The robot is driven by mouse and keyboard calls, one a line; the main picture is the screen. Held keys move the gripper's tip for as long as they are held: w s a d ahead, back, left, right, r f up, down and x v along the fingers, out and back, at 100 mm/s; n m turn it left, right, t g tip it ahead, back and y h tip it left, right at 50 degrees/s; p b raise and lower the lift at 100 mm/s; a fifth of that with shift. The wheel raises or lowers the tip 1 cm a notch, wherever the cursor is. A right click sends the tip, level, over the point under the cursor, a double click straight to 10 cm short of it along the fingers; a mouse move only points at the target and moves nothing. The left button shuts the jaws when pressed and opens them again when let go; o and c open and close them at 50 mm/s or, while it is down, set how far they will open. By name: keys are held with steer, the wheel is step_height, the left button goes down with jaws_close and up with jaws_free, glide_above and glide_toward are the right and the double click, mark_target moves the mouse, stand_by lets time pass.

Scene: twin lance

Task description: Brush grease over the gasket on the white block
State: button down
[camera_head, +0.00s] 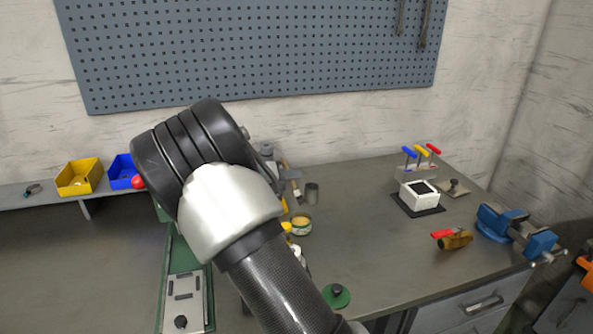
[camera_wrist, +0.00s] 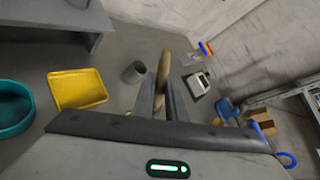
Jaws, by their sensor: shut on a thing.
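My gripper (camera_wrist: 160,84) is shut on a brown wooden handle (camera_wrist: 163,64), seen in the wrist view; I take it to be the brush. Its bristles cannot be made out. In the head view my arm hides most of the gripper. The white block (camera_head: 419,195) stands on a dark mat (camera_head: 432,211) on the right of the bench, with a dark square gasket (camera_head: 423,187) on top. The block also shows in the wrist view (camera_wrist: 197,85), to the right of the gripper and apart from it. A round tin with yellow contents (camera_head: 301,226) stands beside my arm.
Coloured-handled tools in a holder (camera_head: 416,173) stand behind the block. A red-handled tool (camera_head: 453,239) and blue vise (camera_head: 512,232) lie to its right and front. The bench between tin and block is clear.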

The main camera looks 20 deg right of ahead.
steer(key=shift+f+b, duration=2.6)
steer(key=shift+f, duration=0.3)
steer(key=shift+f, duration=0.5)
step_height(320, 180, up, 7)
steer(key=p, duration=0.7)
steer(key=shift+r, duration=0.1)
steer(key=shift+a, duration=0.1)
